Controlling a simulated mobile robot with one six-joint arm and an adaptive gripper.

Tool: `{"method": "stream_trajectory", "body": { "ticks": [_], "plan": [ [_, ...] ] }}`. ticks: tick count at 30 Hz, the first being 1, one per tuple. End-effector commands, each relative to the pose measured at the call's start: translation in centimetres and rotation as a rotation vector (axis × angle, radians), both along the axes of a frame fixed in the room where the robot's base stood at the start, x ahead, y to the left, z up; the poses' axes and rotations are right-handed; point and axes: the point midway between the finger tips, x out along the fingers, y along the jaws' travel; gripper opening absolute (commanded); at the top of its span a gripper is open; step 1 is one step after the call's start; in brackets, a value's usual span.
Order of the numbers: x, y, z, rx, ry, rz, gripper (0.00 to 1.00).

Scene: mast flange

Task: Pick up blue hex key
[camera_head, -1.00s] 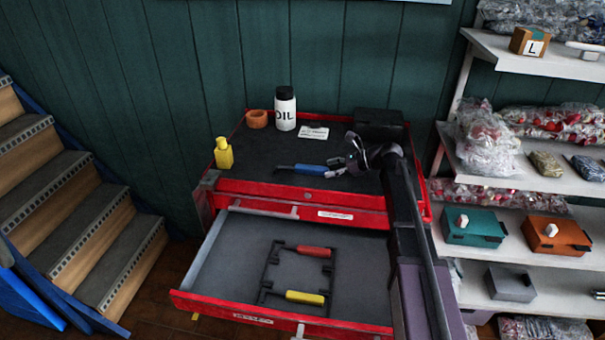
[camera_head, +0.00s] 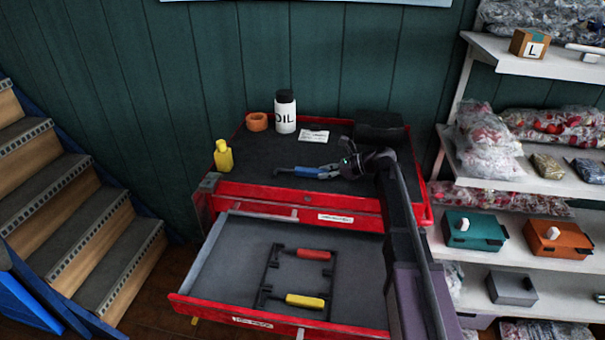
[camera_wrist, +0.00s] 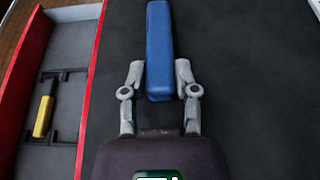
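The blue hex key (camera_head: 308,171) lies on the dark top of the red tool cart, near its front edge. In the wrist view its blue handle (camera_wrist: 159,45) points away from my gripper, and its near end sits between the two fingers. In the head view my gripper (camera_head: 332,172) is low at the right end of the handle. The dark metal shaft shows at the left end in the head view.
The open drawer (camera_head: 215,260) below holds a rack with a red-handled tool (camera_head: 313,254) and a yellow-handled tool (camera_head: 305,301). An oil bottle (camera_head: 286,112), orange ring (camera_head: 257,122), yellow bottle (camera_head: 223,156) and black box (camera_head: 379,125) stand on the cart top. Shelves stand at right.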

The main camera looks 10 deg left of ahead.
Motion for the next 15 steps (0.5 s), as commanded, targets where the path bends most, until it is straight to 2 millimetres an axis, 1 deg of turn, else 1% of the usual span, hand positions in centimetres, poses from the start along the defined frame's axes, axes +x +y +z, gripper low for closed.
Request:
{"method": "stream_trajectory", "body": {
  "ticks": [1, 2, 15],
  "plan": [
    [0.00, 0.01, -0.01, -0.001, 0.000, 0.000, 0.06],
    [0.00, 0.01, -0.01, -0.001, 0.000, 0.000, 0.00],
    [-0.01, 0.03, 0.14, -0.001, 0.000, 0.000, 0.00]
  ]
}}
